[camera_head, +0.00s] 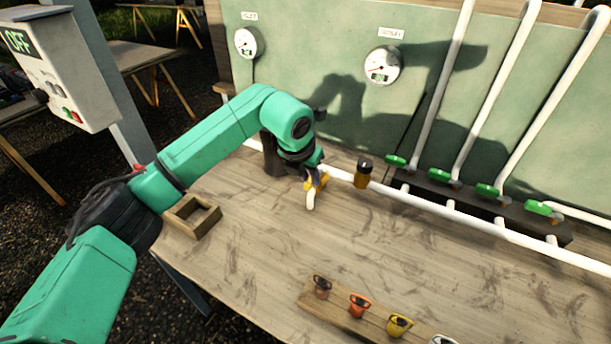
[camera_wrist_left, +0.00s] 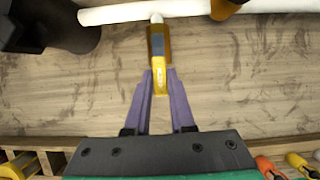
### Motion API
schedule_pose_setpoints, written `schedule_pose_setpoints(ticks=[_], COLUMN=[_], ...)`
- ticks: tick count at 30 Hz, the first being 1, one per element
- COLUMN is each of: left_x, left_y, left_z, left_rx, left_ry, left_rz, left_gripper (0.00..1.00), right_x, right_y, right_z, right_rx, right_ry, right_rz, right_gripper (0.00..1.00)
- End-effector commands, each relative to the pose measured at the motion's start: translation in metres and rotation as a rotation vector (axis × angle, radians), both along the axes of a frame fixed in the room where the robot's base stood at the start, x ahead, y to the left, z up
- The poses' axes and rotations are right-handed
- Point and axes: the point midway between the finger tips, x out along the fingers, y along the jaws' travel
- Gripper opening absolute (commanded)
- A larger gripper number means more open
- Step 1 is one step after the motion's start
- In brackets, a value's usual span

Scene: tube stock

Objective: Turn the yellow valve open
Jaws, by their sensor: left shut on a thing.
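The yellow valve (camera_head: 323,180) is on the white pipe along the back of the bench. In the left wrist view its yellow handle (camera_wrist_left: 159,62), with a blue-grey patch on top, points away from the pipe towards my wrist, roughly square to the pipe. My left gripper (camera_head: 312,177) is over the valve. In the left wrist view its two purple fingers (camera_wrist_left: 160,88) are shut on the near end of the handle, one on each side. In the head view the gripper partly hides the valve. My right gripper is not in view.
The white pipe (camera_head: 410,202) runs along the back. A brass fitting with a black top (camera_head: 363,172) stands right of the valve. A dark manifold with green valves (camera_head: 470,205) is further right. A wooden rack with coloured fittings (camera_head: 340,312) lies in front; the bench middle is clear.

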Motion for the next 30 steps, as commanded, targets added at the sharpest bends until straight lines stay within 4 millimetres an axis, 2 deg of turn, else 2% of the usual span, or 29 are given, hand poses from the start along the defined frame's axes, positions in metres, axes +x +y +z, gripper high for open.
schedule_pose_setpoints(ticks=[5,6,7,8,16,20,23,30], left_x=[0.002,0.002,0.002,0.002,0.001,-0.002,-0.009,-0.035], left_y=[0.0,0.0,0.0,0.0,0.001,0.002,0.005,0.015], left_z=[0.004,0.004,0.004,0.003,0.001,0.01,0.028,0.095], left_rx=[-0.005,-0.005,-0.005,-0.005,-0.002,-0.003,-0.002,-0.003], left_ry=[-0.01,-0.01,-0.01,-0.009,-0.004,-0.007,-0.009,-0.011], left_rz=[0.003,0.003,0.003,0.003,0.001,0.002,0.001,0.001], left_gripper=[0.0,0.37,0.49,0.53,0.53,0.53,0.53,0.53], right_x=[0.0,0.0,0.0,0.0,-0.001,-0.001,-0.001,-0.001], right_y=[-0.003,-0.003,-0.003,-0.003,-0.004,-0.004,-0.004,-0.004], right_z=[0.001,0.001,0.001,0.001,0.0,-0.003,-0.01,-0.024], right_rx=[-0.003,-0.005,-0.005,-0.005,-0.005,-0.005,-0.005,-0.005], right_ry=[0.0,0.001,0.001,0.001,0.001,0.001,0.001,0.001], right_rz=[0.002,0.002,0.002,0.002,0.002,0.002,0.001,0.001], right_gripper=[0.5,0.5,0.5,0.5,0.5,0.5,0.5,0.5])
